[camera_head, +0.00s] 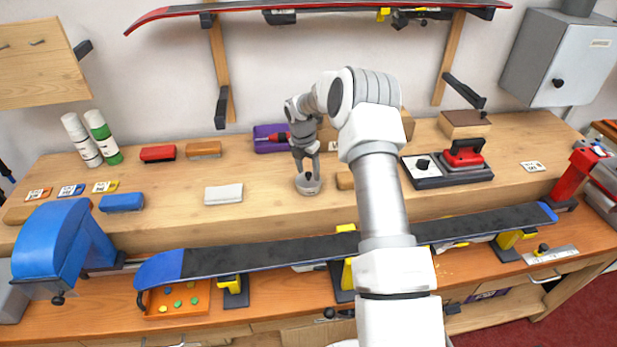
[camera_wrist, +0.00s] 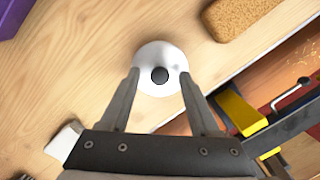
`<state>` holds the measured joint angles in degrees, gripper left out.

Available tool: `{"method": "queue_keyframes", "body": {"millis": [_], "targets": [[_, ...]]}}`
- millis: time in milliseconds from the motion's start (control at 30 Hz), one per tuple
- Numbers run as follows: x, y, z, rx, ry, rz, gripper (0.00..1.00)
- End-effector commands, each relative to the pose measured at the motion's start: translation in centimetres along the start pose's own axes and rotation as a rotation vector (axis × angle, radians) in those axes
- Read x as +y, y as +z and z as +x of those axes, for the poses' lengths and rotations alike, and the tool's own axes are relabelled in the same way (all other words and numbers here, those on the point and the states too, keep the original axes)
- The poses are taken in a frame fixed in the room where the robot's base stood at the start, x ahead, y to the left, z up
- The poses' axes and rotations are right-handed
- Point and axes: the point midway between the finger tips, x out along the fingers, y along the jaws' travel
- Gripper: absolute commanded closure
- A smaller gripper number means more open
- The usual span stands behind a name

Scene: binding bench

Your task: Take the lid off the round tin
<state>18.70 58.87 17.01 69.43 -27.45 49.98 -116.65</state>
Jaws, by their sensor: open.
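The round tin (camera_head: 308,186) stands on the raised wooden shelf of the bench, near the middle of the head view. In the wrist view its pale round lid (camera_wrist: 150,55) with a dark knob (camera_wrist: 159,75) shows from above. My gripper (camera_head: 307,170) is directly over the tin, pointing down. In the wrist view my gripper (camera_wrist: 159,74) is open, with one finger on each side of the knob. I cannot tell whether the fingers touch the lid. The tin's body below the lid is mostly hidden.
A white block (camera_head: 223,194) lies left of the tin, and a cork-like block (camera_wrist: 247,28) lies close by. A purple box (camera_head: 268,138) is behind. A long dark ski or board (camera_head: 270,252) runs across the front on yellow supports. Bare shelf surrounds the tin's left side.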

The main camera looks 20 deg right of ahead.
Motion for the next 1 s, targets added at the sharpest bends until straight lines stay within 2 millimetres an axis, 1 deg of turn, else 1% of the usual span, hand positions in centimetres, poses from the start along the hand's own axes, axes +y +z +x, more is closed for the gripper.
{"method": "queue_keyframes", "body": {"millis": [100,267,300,367,400,633,1000], "targets": [[0.01,-0.01,0.50,0.000,0.000,0.000,0.37],[0.02,0.00,0.51,0.000,0.000,0.000,0.37],[0.02,0.00,0.50,0.000,0.000,0.000,0.41],[0.02,0.00,0.50,0.000,0.000,0.000,0.52],[0.02,0.00,0.49,0.000,0.000,0.000,0.59],[0.02,0.00,0.47,0.000,0.000,0.000,1.00],[0.03,0.02,0.40,-0.001,0.001,0.000,1.00]]}}
